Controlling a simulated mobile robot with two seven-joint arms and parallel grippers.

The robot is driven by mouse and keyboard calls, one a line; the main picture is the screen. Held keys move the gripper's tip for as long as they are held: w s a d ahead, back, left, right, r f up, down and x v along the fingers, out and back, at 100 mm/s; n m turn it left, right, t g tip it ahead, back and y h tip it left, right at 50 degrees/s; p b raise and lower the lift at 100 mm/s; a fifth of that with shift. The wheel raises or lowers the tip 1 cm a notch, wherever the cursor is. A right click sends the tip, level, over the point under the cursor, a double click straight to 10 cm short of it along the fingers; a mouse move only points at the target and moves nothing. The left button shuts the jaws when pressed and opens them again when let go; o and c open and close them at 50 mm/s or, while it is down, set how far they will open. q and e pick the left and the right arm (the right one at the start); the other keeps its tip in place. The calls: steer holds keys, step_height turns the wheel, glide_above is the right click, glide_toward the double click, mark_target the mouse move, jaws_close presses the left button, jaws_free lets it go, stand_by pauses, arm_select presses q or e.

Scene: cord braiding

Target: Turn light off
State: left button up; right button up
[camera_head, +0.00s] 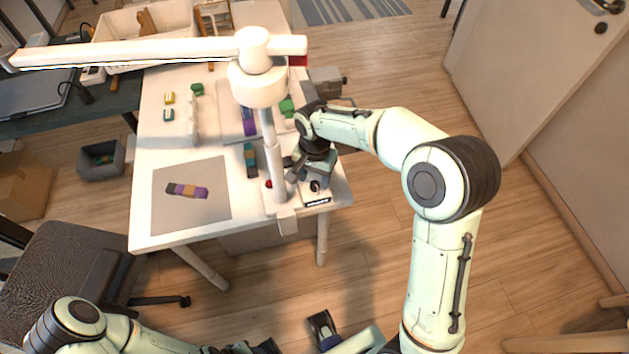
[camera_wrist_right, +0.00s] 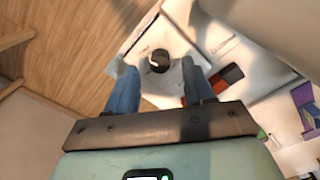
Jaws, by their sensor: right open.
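A white desk lamp (camera_head: 273,150) stands at the table's near right corner, its long bar head (camera_head: 130,52) reaching left over the table. A round black knob (camera_wrist_right: 159,60) sits on a white base plate at the lamp's foot; it also shows in the head view (camera_head: 315,186). My right gripper (camera_head: 304,181) is over this corner, pointing down. In the right wrist view its two blue fingers (camera_wrist_right: 160,76) are apart, with the knob between their tips; I cannot tell whether they touch it. My left arm (camera_head: 75,318) is low at the left; its jaws are unclear.
A grey mat (camera_head: 215,215) bears a cord piece (camera_head: 187,190) in purple, orange and dark bands. Several coloured pieces and a white bin (camera_head: 125,28) are farther back. A black chair (camera_head: 62,262) stands left. Open floor lies right of the table, before a door (camera_head: 530,70).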

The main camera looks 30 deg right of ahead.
mark_target(315, 186)
steer(key=shift+f, duration=1.25)
jaws_close()
